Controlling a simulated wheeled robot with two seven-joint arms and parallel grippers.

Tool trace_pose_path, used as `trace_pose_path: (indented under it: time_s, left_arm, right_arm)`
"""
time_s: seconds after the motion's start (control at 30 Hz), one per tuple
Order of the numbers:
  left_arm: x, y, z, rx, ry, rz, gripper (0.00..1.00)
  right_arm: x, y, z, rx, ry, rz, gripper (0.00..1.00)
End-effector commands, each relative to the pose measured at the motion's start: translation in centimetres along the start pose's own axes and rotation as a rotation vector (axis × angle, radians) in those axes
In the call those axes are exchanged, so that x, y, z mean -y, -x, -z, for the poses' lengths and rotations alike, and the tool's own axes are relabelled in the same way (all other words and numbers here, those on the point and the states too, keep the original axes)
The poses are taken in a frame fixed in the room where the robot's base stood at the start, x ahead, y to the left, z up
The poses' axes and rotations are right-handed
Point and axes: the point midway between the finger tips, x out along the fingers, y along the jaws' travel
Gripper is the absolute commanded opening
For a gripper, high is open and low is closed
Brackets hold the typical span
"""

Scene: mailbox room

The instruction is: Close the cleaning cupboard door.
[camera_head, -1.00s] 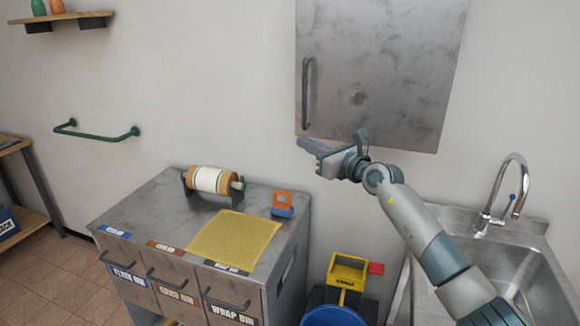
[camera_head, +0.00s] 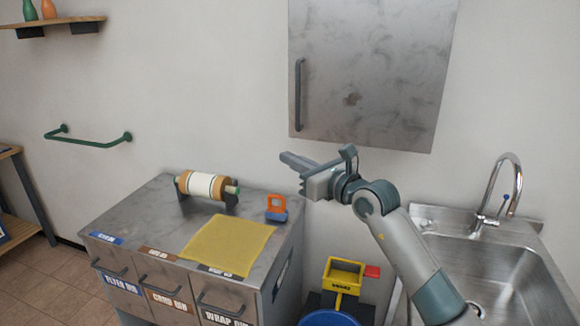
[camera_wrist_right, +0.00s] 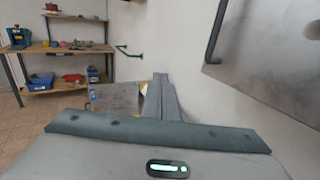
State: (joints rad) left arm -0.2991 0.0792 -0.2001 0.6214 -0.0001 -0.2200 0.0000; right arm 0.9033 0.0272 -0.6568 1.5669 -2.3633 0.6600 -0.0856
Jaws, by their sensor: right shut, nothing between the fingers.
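The cleaning cupboard door (camera_head: 375,75) is a grey metal panel on the wall with a dark vertical handle (camera_head: 299,95) near its left edge. It looks flush with the wall in the head view, but I cannot tell whether a small gap is left. Part of the door and its handle (camera_wrist_right: 216,38) show at the upper right of the wrist view. My right gripper (camera_head: 286,158) is shut and empty, below the door's lower left corner and apart from it. Its fingers (camera_wrist_right: 160,98) point ahead along the wall in the wrist view. My left gripper is not in view.
A counter (camera_head: 130,222) with labelled bins, a paper roll (camera_head: 207,186), a yellow cloth (camera_head: 228,245) and an orange-blue item (camera_head: 277,208) stands below left. A sink (camera_head: 505,270) with a tap is at right. A yellow caddy (camera_head: 342,277) and blue bucket sit between. A green rail (camera_head: 90,138) is at left.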

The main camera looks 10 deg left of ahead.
Motion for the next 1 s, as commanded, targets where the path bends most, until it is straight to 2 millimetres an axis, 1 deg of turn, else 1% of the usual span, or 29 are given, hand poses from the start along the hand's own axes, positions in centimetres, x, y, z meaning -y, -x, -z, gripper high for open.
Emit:
trace_pose_path:
  time_s: [0.07,0.2,0.6,0.73,0.87,0.97,1.0]
  left_arm:
    - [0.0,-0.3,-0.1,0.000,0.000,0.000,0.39]
    - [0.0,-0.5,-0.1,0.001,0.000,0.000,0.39]
    - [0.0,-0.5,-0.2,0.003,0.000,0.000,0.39]
    - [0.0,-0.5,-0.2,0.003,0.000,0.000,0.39]
    - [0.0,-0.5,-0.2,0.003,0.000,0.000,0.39]
    - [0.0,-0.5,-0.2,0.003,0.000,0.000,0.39]
    - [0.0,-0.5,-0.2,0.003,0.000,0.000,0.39]
  right_arm:
    - [-0.7,0.3,0.2,0.000,0.000,-0.002,0.00]
    - [-1.1,0.7,0.0,0.000,-0.001,0.000,0.00]
    - [-1.2,0.8,0.0,0.001,-0.003,0.000,0.00]
    - [-1.6,1.2,0.1,0.030,-0.039,-0.016,0.00]
    - [-2.7,2.4,-0.1,0.114,-0.144,-0.058,0.00]
    - [-3.4,4.3,-0.6,0.225,-0.283,-0.097,0.00]
    - [-3.6,5.4,-0.8,0.280,-0.352,-0.111,0.00]
